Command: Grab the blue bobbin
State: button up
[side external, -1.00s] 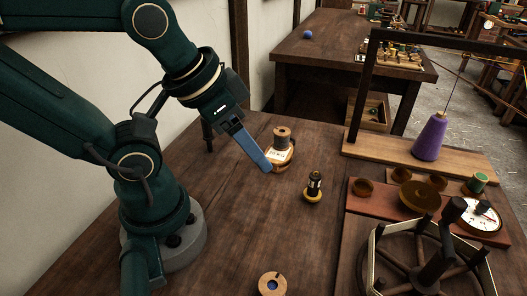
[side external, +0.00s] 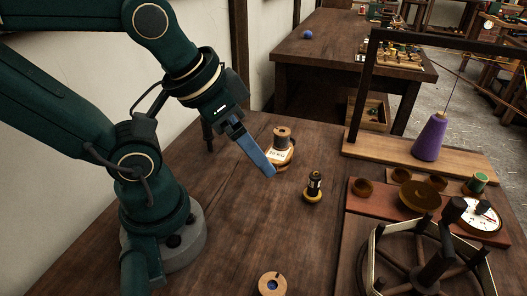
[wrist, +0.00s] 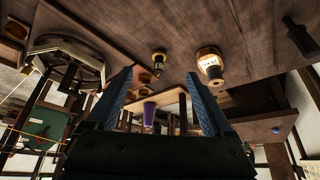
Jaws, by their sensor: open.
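A pale wooden, round piece with a blue centre (side external: 270,285) sits at the near edge of the side view, partly cut off. It is the only bobbin-like thing showing blue there; I cannot make it out for certain in the wrist view. My gripper (side external: 268,168) has blue fingers and hangs above the table, well behind that piece and in front of a labelled wooden spool (side external: 281,150). In the wrist view my gripper (wrist: 160,95) has its fingers wide apart, with nothing held between them.
A small black and yellow item (side external: 313,187) stands right of my gripper. A purple cone (side external: 430,138) stands on a board under a dark frame. A red board (side external: 385,205) with brown cups, a dial (side external: 478,214) and a wheel-like frame (side external: 425,260) fill the right. The table's middle front is clear.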

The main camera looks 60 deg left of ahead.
jog(key=n+g+h, duration=0.5)
jog(key=g, duration=0.3)
send_near(274, 279)
jog(key=f+n+g+h, duration=0.1)
jog(key=f+g+h, duration=0.1)
jog(key=f+n+g+h, duration=0.1)
jog(key=f+n, duration=0.1)
jog(key=w+f+n+g+h, duration=0.1)
jog(key=f+n+g+h, duration=0.1)
jog(key=shift+d+f+g+h, duration=0.3)
jog(key=shift+d+f, duration=0.05)
jog(key=shift+d, duration=0.05)
jog(key=shift+s+d+f+n, duration=0.15)
jog(key=shift+s+f+n, duration=0.15)
jog(key=shift+s, duration=0.1)
jog(key=shift+x, duration=2.35)
grip_shut()
